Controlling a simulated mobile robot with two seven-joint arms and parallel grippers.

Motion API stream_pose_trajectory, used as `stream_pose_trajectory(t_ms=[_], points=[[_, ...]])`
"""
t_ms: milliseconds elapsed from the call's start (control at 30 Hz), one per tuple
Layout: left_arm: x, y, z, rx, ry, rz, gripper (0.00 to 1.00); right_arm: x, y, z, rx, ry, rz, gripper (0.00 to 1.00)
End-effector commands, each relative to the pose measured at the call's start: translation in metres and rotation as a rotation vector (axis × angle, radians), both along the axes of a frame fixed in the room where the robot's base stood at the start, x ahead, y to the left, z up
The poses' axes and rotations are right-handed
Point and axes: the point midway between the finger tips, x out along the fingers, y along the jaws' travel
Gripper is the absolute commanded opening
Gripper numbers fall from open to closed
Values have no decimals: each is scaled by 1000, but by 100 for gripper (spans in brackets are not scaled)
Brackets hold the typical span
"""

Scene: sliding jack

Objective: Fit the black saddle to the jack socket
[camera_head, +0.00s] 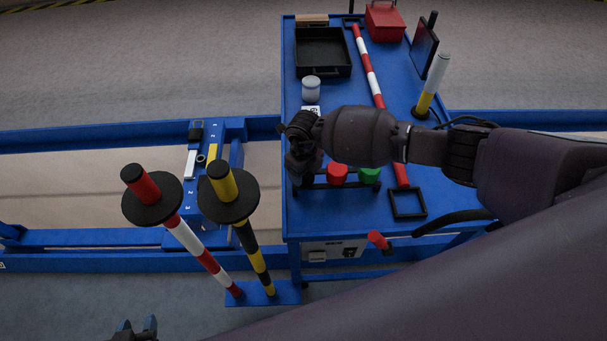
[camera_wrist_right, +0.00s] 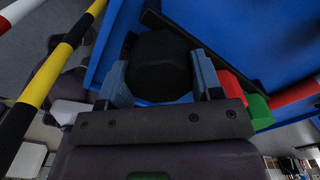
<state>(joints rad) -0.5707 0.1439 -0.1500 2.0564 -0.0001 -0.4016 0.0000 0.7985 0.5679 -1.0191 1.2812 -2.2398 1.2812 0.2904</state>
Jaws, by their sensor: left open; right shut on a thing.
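The black saddle (camera_wrist_right: 158,62) is between the fingers of my right gripper (camera_wrist_right: 160,80) in the right wrist view, which are shut on it. In the head view my right gripper (camera_head: 302,165) is at the left end of a dark rack on the blue bench, hiding the saddle. I cannot tell whether the saddle still touches the rack. The sliding jack (camera_head: 205,165) lies left of the bench on blue rails. A small dark ring (camera_head: 200,158) on it may be the socket; I cannot tell. My left gripper (camera_head: 136,327) is open and empty at the bottom left.
A red saddle (camera_head: 337,173) and a green saddle (camera_head: 369,174) sit in the rack. A red-white post (camera_head: 193,242) and a yellow-black post (camera_head: 252,250) with round discs stand in front of the jack. A black tray (camera_head: 323,52) and white jar (camera_head: 311,88) are further back.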

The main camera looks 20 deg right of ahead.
Motion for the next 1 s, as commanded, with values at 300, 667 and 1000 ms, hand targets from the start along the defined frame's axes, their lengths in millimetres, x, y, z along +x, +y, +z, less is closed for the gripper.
stream_pose_trajectory(t_ms=[300, 667, 1000], points=[[7, 0, 21, 0, -29, -1, 43, 2, 0, 21, 0, -6, 0, 35], [16, 0, 43, 3, -62, -5, 43, 2, 0, 44, -1, -5, 0, 35], [18, 0, 48, 4, -68, -6, 43, 0, 0, 50, 0, -1, 0, 35]])
